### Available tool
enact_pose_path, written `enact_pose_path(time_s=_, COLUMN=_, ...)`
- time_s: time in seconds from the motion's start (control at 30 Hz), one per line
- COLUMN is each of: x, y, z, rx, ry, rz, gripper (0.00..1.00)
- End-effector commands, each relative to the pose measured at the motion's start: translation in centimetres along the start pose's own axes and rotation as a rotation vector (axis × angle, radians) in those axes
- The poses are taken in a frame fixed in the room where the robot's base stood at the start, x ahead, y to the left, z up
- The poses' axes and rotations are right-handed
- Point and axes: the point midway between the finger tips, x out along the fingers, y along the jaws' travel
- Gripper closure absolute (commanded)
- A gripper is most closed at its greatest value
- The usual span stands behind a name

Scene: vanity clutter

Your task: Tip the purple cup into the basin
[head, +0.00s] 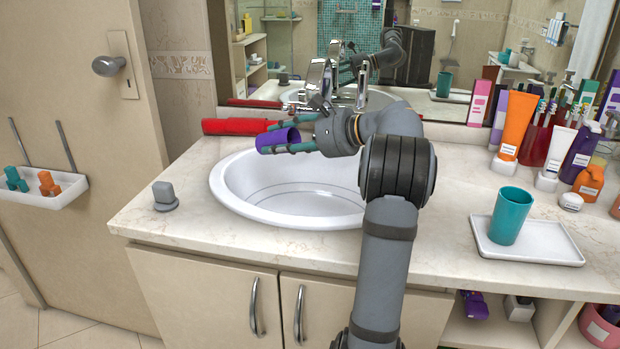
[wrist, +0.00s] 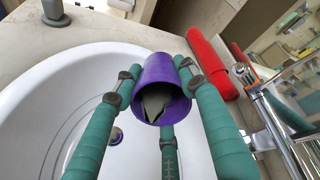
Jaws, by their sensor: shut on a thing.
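The purple cup (head: 274,141) lies on its side in my gripper (head: 284,137), over the back left part of the white basin (head: 236,190). My gripper's teal fingers are shut around the cup. In the wrist view the purple cup (wrist: 155,72) sits between the fingers with its open mouth facing the camera. Something grey shows inside the mouth; I cannot tell what it is. The basin's visible bowl in the wrist view (wrist: 60,85) looks empty, with a purple-tinted round drain low in it.
A red cylinder (head: 235,127) lies on the counter behind the basin. The chrome faucet (head: 322,85) stands close behind my gripper. A grey object (head: 164,196) stands left of the basin. A teal cup (head: 510,214) stands on a white tray (head: 552,246) at the right, before crowded bottles and tubes.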

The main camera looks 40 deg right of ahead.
Motion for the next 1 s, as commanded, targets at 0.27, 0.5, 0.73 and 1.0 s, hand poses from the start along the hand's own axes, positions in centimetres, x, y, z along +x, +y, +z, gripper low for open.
enact_pose_path(time_s=0.27, x=-0.2, y=0.1, z=0.0, rx=0.000, ry=-0.013, rz=-0.031, gripper=0.88)
enact_pose_path(time_s=0.5, x=-0.6, y=0.1, z=-0.1, rx=0.001, ry=-0.023, rz=-0.054, gripper=0.88)
enact_pose_path(time_s=0.73, x=-0.9, y=0.1, z=-0.1, rx=0.000, ry=-0.033, rz=-0.078, gripper=0.88)
enact_pose_path(time_s=1.0, x=-1.3, y=0.1, z=-0.1, rx=-0.001, ry=-0.046, rz=-0.104, gripper=0.88)
